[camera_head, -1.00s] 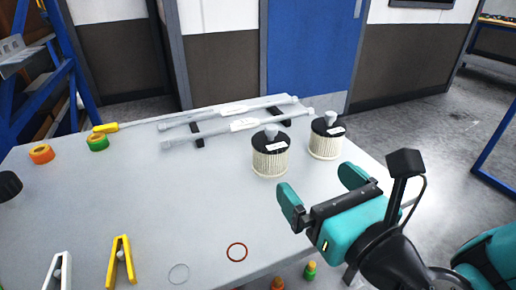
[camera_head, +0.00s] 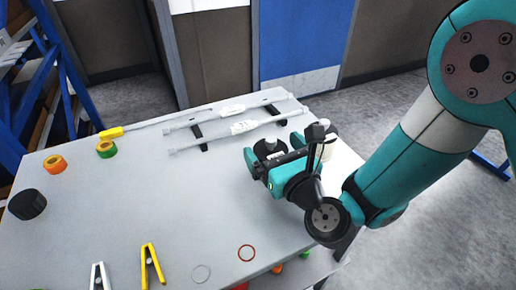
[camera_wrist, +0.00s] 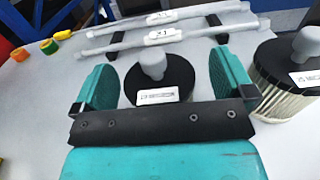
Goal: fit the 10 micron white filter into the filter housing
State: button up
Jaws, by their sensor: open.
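Two white pleated filters with black caps, grey knobs and small white labels stand upright at the table's back right. The left filter (camera_head: 266,147) is partly hidden behind my gripper (camera_head: 273,152); the wrist view shows its cap (camera_wrist: 150,78) between my fingers. My gripper is open, with one finger on each side of this filter and visible gaps to its cap. The right filter (camera_head: 328,154) is mostly hidden in the head view; in the wrist view it (camera_wrist: 280,92) stands just outside my right finger. The label print is too small to read. I cannot identify the filter housing.
Two long grey tools (camera_head: 238,127) lie on black rests behind the filters.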

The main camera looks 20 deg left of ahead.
jog(key=shift+a, duration=0.1)
jog(key=shift+c, duration=0.7)
jog(key=shift+s+a, duration=0.1)
jog(key=c, duration=0.9)
jog(key=shift+o, duration=0.2)
